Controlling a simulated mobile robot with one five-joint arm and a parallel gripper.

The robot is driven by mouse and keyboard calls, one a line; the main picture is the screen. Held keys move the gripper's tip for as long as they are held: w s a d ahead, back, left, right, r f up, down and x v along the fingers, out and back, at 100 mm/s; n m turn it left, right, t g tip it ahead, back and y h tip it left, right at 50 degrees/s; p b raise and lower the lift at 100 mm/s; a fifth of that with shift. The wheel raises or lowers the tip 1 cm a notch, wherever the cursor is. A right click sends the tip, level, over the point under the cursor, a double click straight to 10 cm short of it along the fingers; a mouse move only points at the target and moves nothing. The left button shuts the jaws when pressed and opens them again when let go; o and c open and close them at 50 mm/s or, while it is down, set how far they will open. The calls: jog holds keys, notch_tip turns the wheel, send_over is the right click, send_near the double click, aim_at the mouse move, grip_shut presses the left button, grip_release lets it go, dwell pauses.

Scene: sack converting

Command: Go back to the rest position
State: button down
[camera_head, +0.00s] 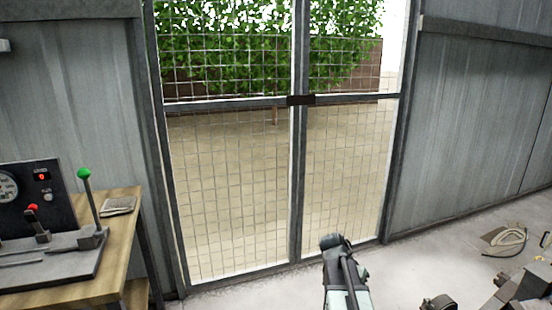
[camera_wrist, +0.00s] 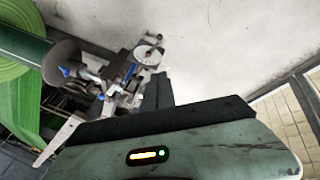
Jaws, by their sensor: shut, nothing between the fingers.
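My gripper (camera_wrist: 159,80) shows in the wrist view as dark fingers, closed together, with nothing between them. It points toward a machine with a round dial (camera_wrist: 148,53), blue knobs and a grey disc, and the gap between them is hard to judge. In the head view part of my arm stands up at the bottom, right of centre, in front of the mesh gate. I cannot make out the fingers there.
A closed double mesh gate (camera_head: 297,170) stands ahead between corrugated metal walls. A wooden bench (camera_head: 120,255) with a lever panel (camera_head: 30,195) is at left. A green roll (camera_wrist: 15,85) is at left in the wrist view.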

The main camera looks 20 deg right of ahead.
jog(key=s+a+f+n+y, duration=0.1)
jog(key=a+n+y, duration=0.15)
jog(key=a, duration=0.75)
jog(key=s+a+f+n+t+y, duration=0.1)
jog(key=a+n, duration=0.3)
jog(key=a, duration=0.6)
jog(key=a+f+n+y, duration=0.1)
jog(key=a+n+y, duration=0.15)
jog(key=a, duration=0.75)
notch_tip(320, 180, up, 16)
jog(key=n+p, duration=0.1)
jog(key=p, duration=1.4)
jog(key=shift+a+n+h+p, duration=0.3)
jog(key=shift+a+n+p, duration=0.05)
jog(key=shift+n+p, duration=0.05)
jog(key=shift+r, duration=0.1)
